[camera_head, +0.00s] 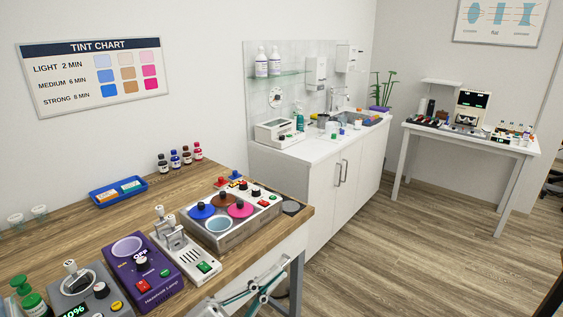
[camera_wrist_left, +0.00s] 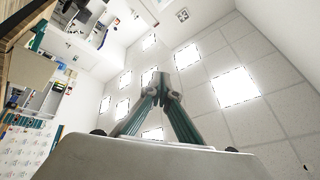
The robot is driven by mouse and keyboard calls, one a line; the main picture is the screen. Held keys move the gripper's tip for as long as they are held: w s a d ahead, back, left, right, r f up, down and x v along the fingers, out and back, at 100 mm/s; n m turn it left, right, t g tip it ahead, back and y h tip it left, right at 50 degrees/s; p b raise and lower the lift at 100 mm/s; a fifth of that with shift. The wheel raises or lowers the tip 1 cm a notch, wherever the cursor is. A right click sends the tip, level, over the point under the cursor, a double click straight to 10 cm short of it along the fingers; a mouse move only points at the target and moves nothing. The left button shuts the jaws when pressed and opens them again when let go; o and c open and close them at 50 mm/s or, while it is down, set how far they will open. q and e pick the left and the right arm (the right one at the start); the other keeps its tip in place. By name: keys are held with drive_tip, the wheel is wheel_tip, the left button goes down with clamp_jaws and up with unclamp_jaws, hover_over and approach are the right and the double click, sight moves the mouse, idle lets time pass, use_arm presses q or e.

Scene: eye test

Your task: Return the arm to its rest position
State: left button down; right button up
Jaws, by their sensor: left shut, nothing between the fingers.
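My left gripper (camera_head: 276,277) is at the bottom of the head view, in front of the wooden workbench's right end, with grey and teal fingers. It is shut and empty. In the left wrist view the two fingers (camera_wrist_left: 161,82) meet at their tips, with the ceiling and its light panels behind them. My right gripper is not in view.
Beside the left gripper is the wooden workbench (camera_head: 95,221) with a purple lamp unit (camera_head: 147,270), a white device (camera_head: 186,248) and a dye-pot unit (camera_head: 222,216). A white cabinet (camera_head: 317,192) and a white table (camera_head: 470,139) stand farther back. Floor (camera_head: 400,250) right of the bench is clear.

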use_arm(q)
drive_tip(key=a+f+n+t+y, duration=0.1)
drive_tip(key=a+f+n+y, duration=0.5)
drive_tip(key=f, duration=0.4)
drive_tip(key=a+f+n+t+y, duration=0.1)
drive_tip(key=a+f+n+y, duration=0.55)
drive_tip(key=f, duration=0.45)
drive_tip(key=s+a+f+n+g+y, duration=0.1)
drive_tip(key=s+a+f+n+g, duration=0.1)
drive_tip(key=s+f, duration=0.4)
drive_tip(key=s+a+f+n+g+y, duration=0.2)
drive_tip(key=s+a+f, duration=0.2)
drive_tip(key=f, duration=0.6)
drive_tip(key=shift+s+a+n, duration=0.3)
drive_tip(key=shift+s+n, duration=0.05)
drive_tip(key=shift+s, duration=0.7)
